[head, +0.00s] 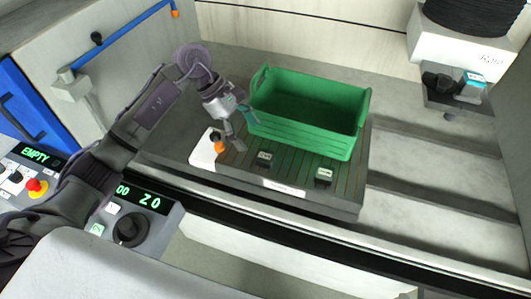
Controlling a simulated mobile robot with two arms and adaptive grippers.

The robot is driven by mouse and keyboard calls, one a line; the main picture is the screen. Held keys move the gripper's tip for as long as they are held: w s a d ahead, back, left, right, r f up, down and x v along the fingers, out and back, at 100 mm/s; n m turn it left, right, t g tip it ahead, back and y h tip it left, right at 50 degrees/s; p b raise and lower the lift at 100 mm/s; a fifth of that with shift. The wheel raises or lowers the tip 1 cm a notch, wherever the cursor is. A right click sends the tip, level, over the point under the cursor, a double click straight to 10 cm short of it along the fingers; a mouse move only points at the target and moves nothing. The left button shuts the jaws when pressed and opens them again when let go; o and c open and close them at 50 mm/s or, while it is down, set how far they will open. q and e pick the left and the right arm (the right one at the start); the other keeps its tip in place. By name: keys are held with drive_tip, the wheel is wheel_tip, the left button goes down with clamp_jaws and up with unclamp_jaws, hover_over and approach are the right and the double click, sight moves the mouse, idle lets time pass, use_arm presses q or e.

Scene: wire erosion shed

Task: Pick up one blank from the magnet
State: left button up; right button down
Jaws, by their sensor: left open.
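The magnet (345,202) is a dark grey ribbed plate in the middle of the machine bed, with a pale label on its front edge. Two small dark blanks with pale marks sit apart on its front part: a left blank (264,158) and a right blank (324,176). My left gripper (243,127) is open and empty, above the magnet's left end and up and left of the left blank. One finger overlaps the left end of the green crate in the picture; I cannot tell whether they touch. My right gripper is not in view.
A green crate (305,125) stands on the back of the magnet. A white block with an orange-tipped lever (219,147) is at the magnet's left end. A machine head (455,85) hangs at the upper right. The grey bed right of the magnet is clear.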

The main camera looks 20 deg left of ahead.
sight(265, 155)
use_arm(q)
drive_tip(key=shift+x, duration=1.15)
drive_tip(key=shift+w+d+f, duration=0.1)
drive_tip(key=shift+f, duration=0.15)
drive_tip(key=p+x, duration=0.3)
drive_tip(key=x, duration=0.1)
drive_tip(key=shift+d, duration=0.1)
drive_tip(key=shift+d+f, duration=0.2)
drive_tip(key=shift+f, duration=0.3)
clamp_jaws()
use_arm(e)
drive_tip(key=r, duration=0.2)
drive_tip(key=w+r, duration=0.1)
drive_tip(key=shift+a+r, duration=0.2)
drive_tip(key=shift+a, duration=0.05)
